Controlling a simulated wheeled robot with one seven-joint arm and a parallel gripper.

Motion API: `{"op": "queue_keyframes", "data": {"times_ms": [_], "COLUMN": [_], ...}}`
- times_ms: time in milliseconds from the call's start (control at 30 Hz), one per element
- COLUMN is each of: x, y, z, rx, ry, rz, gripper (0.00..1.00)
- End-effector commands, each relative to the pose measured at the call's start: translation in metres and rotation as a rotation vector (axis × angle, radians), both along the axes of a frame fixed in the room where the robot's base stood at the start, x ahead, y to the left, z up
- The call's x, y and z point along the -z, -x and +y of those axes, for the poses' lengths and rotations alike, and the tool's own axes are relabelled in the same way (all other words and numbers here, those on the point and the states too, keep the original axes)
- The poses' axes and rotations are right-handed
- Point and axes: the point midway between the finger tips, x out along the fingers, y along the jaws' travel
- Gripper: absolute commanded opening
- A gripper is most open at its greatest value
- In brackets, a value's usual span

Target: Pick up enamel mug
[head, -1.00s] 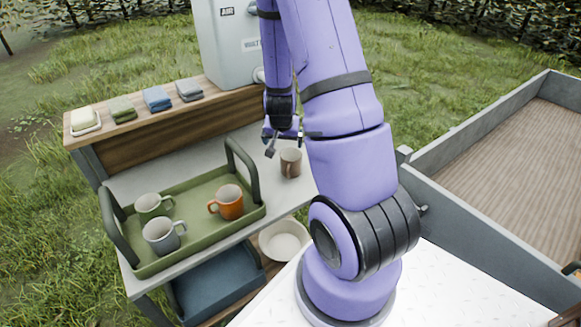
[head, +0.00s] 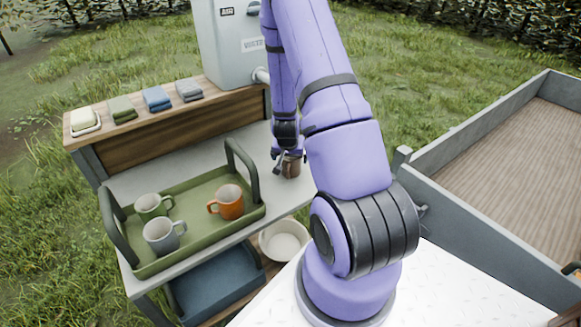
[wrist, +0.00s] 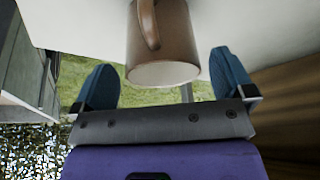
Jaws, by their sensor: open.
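A brown enamel mug (head: 292,167) stands upright on the grey counter (head: 204,157), to the right of the green tray. My gripper (head: 284,166) is at the mug, its fingers pointing down and partly hiding it. In the wrist view the brown mug (wrist: 162,45) lies ahead of and between the two blue fingertips of my open gripper (wrist: 165,78), with its rim nearest and its handle visible. There is a gap on each side, and nothing is gripped.
A green tray (head: 187,243) with tall handles holds a green mug (head: 150,207), a grey mug (head: 162,236) and an orange mug (head: 229,201). A grey water container (head: 230,50) stands behind my gripper. Folded cloths lie on the wooden shelf (head: 180,112). A pale bowl (head: 283,240) sits lower down.

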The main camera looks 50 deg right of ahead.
Motion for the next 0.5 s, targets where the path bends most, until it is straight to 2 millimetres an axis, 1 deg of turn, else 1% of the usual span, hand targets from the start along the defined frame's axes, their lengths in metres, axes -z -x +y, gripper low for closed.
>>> {"op": "queue_keyframes", "data": {"times_ms": [33,100,233,333,500], "x": [0.008,0.016,0.027,0.031,0.032], "y": [-0.001,-0.003,-0.006,-0.007,-0.008], "z": [-0.002,-0.006,-0.009,-0.011,-0.011], "rx": [0.001,0.001,0.001,0.001,0.001], "ry": [-0.001,-0.001,-0.001,-0.001,0.000], "rz": [0.002,0.002,0.002,0.000,0.000], "gripper": [1.00,1.00,1.00,1.00,1.00]}}
